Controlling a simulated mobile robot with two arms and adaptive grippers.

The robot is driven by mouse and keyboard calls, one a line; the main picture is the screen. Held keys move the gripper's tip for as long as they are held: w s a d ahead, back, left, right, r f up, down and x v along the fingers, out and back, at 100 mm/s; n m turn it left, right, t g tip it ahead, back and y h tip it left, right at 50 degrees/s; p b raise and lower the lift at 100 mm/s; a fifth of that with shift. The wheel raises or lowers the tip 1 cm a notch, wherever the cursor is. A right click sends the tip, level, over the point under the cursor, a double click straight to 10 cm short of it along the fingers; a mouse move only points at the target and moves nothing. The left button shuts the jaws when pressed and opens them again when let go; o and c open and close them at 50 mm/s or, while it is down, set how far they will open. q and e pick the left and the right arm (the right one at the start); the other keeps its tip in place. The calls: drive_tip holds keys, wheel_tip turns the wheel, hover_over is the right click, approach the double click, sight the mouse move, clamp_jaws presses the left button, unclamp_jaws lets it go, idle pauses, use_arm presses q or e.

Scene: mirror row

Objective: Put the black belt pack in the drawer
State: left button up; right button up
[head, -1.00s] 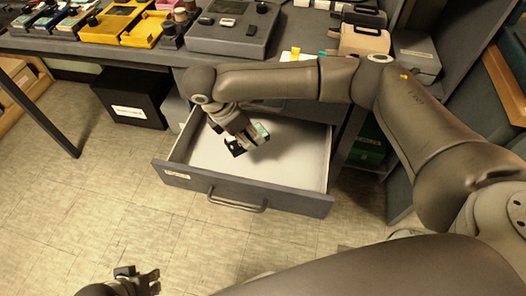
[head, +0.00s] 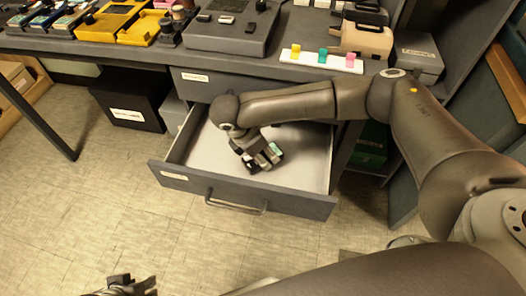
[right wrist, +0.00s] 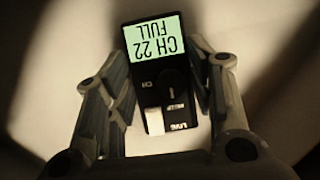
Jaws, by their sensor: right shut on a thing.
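The black belt pack (right wrist: 160,92) shows in the right wrist view between my right gripper's fingers (right wrist: 170,85). It has a lit green screen reading "CH 22 FULL", upside down there. In the head view my right gripper (head: 262,160) is shut on the belt pack, inside the outline of the open drawer (head: 245,203). A pale surface lies behind the pack in the wrist view; I cannot tell whether the pack touches it. My left gripper (head: 132,286) is at the bottom left edge of the head view, partly cut off and away from the drawer.
The desk (head: 120,48) above the drawer holds yellow units, a grey box (head: 230,30) and a white strip with coloured knobs (head: 320,60). A black box (head: 128,98) stands under the desk at left. The floor before the drawer is clear.

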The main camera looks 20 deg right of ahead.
drive_tip(key=o, duration=1.4)
drive_tip(key=shift+f, duration=0.1)
drive_tip(key=shift+o, duration=0.2)
drive_tip(key=p+v, duration=0.2)
drive_tip(key=v, duration=0.4)
use_arm(q)
drive_tip(key=p+x, duration=0.1)
drive_tip(key=x, duration=0.3)
use_arm(e)
drive_tip(key=v, duration=0.6)
use_arm(q)
drive_tip(key=shift+r, duration=0.1)
